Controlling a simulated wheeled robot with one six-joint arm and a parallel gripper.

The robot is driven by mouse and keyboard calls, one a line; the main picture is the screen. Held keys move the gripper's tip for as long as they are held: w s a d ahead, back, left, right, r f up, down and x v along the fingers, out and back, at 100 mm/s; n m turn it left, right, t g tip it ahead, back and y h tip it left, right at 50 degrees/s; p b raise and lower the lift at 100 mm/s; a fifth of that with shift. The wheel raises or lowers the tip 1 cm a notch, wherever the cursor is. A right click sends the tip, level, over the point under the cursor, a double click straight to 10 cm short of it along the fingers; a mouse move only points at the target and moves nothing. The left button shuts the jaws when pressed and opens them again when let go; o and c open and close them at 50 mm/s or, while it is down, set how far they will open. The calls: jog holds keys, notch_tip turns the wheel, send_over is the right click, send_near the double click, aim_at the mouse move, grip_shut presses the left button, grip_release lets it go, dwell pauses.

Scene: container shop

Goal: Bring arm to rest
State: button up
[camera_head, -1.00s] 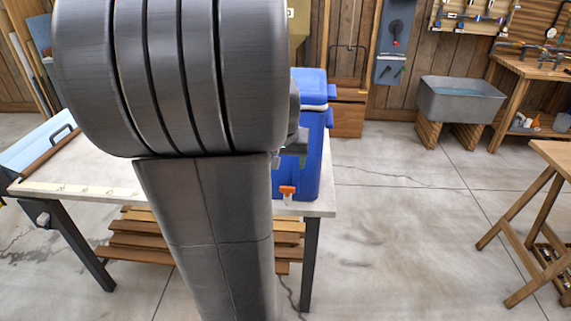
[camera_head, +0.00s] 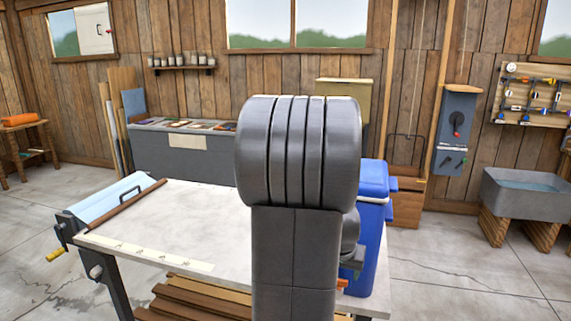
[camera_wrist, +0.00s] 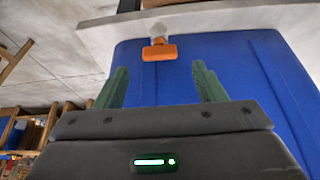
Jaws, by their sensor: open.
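My gripper (camera_wrist: 160,67) shows in the wrist view with two green fingers spread apart and nothing between them. Beyond the fingers is the blue face of a cooler (camera_wrist: 235,65), with an orange tap (camera_wrist: 159,50) past the fingertips. I cannot tell whether the fingers touch the cooler. In the head view my dark grey arm stands in the middle, in front of the worktable, and hides most of the gripper. The blue cooler (camera_head: 374,215) stands at the table's right end, partly behind my arm.
The pale worktable (camera_head: 200,225) is mostly bare, with a light blue roller device (camera_head: 105,200) at its left end. Planks lie beneath. A grey bench (camera_head: 180,150) lines the back wall. A stone sink (camera_head: 525,195) is at right. Floor between table and sink is clear.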

jog(key=x, duration=0.4)
jog(key=shift+f, duration=0.2)
jog(key=shift+r, duration=0.15)
